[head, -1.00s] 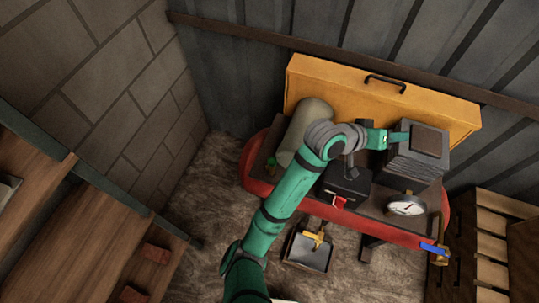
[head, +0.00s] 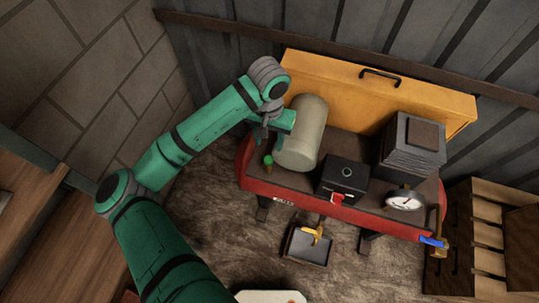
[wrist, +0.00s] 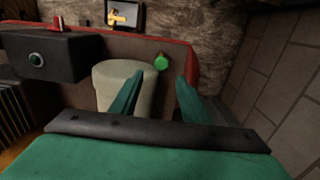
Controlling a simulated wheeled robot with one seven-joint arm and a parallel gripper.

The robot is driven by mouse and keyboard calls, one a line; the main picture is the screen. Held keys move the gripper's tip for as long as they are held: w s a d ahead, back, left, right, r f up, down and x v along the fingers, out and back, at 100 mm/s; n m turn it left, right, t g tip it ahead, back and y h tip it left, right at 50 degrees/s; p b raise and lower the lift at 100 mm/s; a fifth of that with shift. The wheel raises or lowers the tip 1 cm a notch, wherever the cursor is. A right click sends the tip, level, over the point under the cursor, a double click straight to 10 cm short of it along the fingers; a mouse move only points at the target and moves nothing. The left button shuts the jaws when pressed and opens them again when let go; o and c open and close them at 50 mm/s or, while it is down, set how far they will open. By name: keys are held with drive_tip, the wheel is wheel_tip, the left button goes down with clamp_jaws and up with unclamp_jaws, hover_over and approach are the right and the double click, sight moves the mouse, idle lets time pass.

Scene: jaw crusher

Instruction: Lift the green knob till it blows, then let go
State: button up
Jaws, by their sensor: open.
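The green knob (head: 267,160) stands at the left end of the red machine's dark top, beside the cream cylinder. In the wrist view the round green knob (wrist: 161,62) shows between and beyond the fingertips. My gripper (head: 267,138) is just behind the knob in the head view, close to the cylinder. In the wrist view my gripper (wrist: 160,77) has its two green fingers spread apart with nothing between them. The knob looks apart from the fingers.
The cream cylinder (head: 302,140) is right beside my gripper. A black box (head: 343,174) with a red part, a finned grey block (head: 411,147) and a dial gauge (head: 405,200) stand farther right. A yellow panel (head: 380,90) stands behind. Floor to the left is clear.

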sight(269, 160)
wheel_tip(269, 160, down, 11)
drive_tip(key=shift+a+r, duration=0.15)
idle(0.4)
drive_tip(key=shift+c, duration=0.7)
